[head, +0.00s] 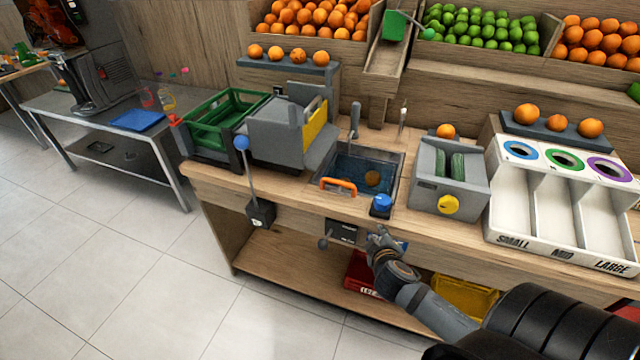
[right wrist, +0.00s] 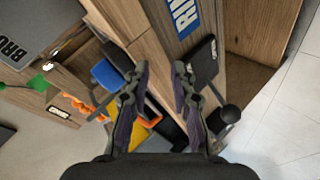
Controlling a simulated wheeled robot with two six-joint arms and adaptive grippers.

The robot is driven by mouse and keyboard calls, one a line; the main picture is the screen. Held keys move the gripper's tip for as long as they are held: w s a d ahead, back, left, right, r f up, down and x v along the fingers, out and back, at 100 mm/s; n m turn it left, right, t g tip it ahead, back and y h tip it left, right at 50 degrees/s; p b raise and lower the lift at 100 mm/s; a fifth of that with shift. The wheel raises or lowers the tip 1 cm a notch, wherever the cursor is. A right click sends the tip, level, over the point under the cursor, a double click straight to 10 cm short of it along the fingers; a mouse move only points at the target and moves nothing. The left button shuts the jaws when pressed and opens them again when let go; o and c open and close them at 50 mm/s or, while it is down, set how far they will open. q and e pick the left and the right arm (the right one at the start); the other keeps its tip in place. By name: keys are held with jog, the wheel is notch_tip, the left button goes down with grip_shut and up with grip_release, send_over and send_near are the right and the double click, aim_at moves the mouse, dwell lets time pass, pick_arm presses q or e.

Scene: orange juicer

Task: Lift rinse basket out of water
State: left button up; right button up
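The rinse basket's orange handle (head: 338,185) shows at the front left edge of the sink (head: 398,178) in the head view. The basket body is hard to make out under the water. One orange (head: 372,178) sits in the sink water. My right gripper (head: 381,238) is in front of the counter's front face, below and to the right of the handle, apart from it. In the right wrist view its two fingers (right wrist: 160,72) are spread with nothing between them. My left gripper is not in view.
A blue knob (head: 381,204) stands at the sink's front right corner. A lever box (head: 341,232) with a dark knob sticks out from the counter front. A blue-knobbed lever (head: 243,145) is at left. A grey machine (head: 447,180) stands right of the sink.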

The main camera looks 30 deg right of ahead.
aim_at(340, 184)
jog(key=w+r+n+t, duration=0.1)
jog(key=w+r+n, duration=0.1)
jog(key=w+r+n+t, duration=0.2)
jog(key=r, duration=0.1)
jog(key=shift+w+r+t+y, duration=0.1)
jog(key=shift+w+t+y, duration=0.05)
jog(key=shift+t+y, duration=0.2)
jog(key=w+n+y, duration=0.1)
jog(key=w+n, duration=0.1)
jog(key=w, duration=0.1)
jog(key=w+a+r+n+t+y, duration=0.1)
jog(key=w+n+y, duration=0.1)
jog(key=w+a+r+n+t+y, duration=0.1)
jog(key=w+n+y, duration=0.1)
jog(key=w+n, duration=0.1)
jog(key=shift+w+a+t+b, duration=0.15)
jog(key=shift+w+t+b, duration=0.1)
jog(key=shift+w+b, duration=0.1)
jog(key=w+p, duration=0.2)
jog(key=w, duration=0.1)
jog(key=shift+w+f, duration=0.1)
jog(key=shift+w, duration=0.15)
jog(key=shift+w+f, duration=0.3)
jog(key=shift+w, duration=0.55)
grip_shut()
